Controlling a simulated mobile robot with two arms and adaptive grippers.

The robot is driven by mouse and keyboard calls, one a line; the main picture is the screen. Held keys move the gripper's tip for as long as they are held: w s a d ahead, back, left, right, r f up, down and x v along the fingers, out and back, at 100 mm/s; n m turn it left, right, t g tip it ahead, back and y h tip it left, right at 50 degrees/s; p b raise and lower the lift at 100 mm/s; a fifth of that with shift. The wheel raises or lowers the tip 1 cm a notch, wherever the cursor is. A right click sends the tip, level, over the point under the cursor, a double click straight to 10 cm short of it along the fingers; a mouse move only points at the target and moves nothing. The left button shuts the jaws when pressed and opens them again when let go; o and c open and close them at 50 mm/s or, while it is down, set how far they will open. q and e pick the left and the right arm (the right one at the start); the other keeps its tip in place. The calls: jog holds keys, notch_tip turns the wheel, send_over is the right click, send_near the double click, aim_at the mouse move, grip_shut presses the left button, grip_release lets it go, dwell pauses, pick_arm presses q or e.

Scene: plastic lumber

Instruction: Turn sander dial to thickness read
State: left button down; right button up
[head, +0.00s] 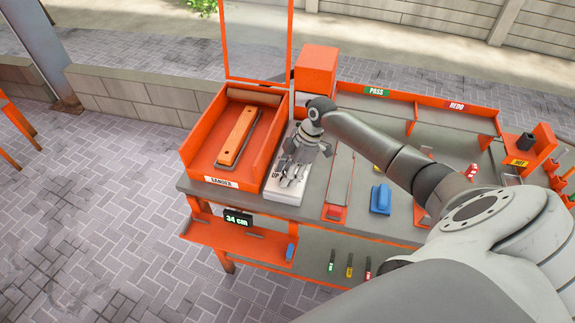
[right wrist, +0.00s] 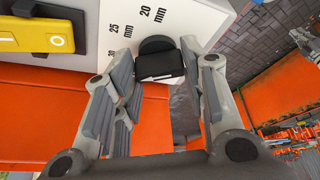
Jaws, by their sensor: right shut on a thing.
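The sander (head: 187,149) is an orange open box labelled SANDER, with an orange board (head: 237,137) lying in it. Beside it is a pale panel (head: 272,187) with the letters UP. In the right wrist view the white dial face (right wrist: 185,14) carries the marks 20, 25 and 30 mm. The black dial knob (right wrist: 160,62) sits between my right gripper's fingers. My right gripper (head: 296,172) is over the panel and shut on this knob; in the right wrist view its fingers (right wrist: 160,85) flank the knob. My left gripper is out of view.
A display (head: 238,218) reading 34 cm hangs at the bench front above an orange shelf (head: 230,240). Bins marked PASS (head: 377,92) and REDO (head: 456,105) stand behind. My right arm covers part of the bench.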

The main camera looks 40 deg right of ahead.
jog(key=shift+r+m+p, duration=0.1)
jog(key=shift+m+p, duration=0.25)
jog(key=shift+m, duration=0.15)
jog(key=shift+t, duration=0.3)
jog(key=o, duration=1)
jog(key=v, duration=1.2)
jog(key=shift+a, duration=0.15)
